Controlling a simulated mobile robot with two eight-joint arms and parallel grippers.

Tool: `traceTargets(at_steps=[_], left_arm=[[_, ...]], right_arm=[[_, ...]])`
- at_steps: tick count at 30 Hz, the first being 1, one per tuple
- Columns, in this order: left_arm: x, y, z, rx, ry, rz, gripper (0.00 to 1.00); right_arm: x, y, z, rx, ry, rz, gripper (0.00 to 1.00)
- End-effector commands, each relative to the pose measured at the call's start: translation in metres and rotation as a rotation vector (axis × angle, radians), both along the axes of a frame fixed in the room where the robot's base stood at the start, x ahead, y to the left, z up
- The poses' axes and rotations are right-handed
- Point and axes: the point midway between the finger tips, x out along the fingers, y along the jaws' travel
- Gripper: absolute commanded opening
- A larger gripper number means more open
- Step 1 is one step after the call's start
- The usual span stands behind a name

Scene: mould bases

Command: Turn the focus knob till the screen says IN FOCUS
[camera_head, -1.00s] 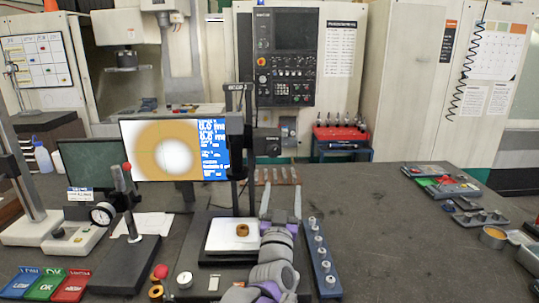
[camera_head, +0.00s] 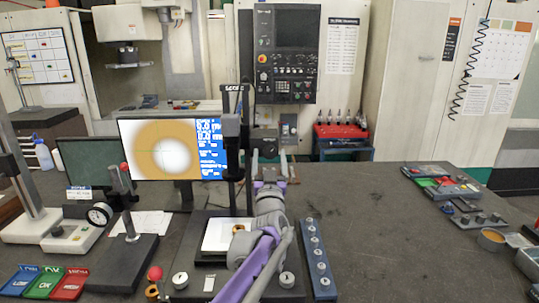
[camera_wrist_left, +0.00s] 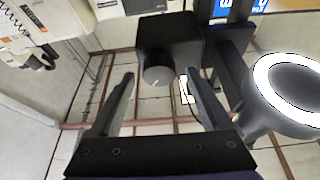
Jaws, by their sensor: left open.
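The screen (camera_head: 160,149) shows a gold ring with a soft, blurred edge and a white centre. Small text in its blue side panel is too small to read. The round grey focus knob (camera_wrist_left: 158,76) sits on a black housing (camera_wrist_left: 168,38) on the microscope column (camera_head: 236,130). My left gripper (camera_head: 269,160) is raised at this housing and open. In the wrist view its fingers (camera_wrist_left: 157,88) stand either side of the knob, with a visible gap to it. A brass ring part (camera_head: 239,229) lies on the white stage (camera_head: 214,238), partly behind my arm. My right gripper is not seen.
The ring light (camera_wrist_left: 292,92) is close to the right finger in the wrist view. A blue rack of pins (camera_head: 318,260) stands right of my arm. A dial gauge stand (camera_head: 127,250) and coloured bins (camera_head: 45,283) are at left. The table's middle right is clear.

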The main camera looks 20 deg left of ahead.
Motion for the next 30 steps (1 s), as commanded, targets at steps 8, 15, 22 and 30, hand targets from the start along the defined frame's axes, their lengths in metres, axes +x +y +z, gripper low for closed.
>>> traceTargets(at_steps=[8, 15, 22, 30], left_arm=[[0.0044, 0.0019, 0.0012, 0.001, 0.001, -0.001, 0.81], [0.0043, 0.0017, 0.0012, 0.001, 0.001, -0.001, 0.53], [0.0042, 0.0016, 0.0012, 0.001, 0.001, -0.001, 0.11], [0.0042, 0.0014, 0.0014, -0.009, -0.003, -0.001, 0.00]], right_arm=[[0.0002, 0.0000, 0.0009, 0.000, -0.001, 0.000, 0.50], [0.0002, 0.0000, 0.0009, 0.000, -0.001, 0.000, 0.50], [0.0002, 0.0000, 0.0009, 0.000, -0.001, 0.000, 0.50], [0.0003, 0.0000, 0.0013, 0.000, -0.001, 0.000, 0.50]])
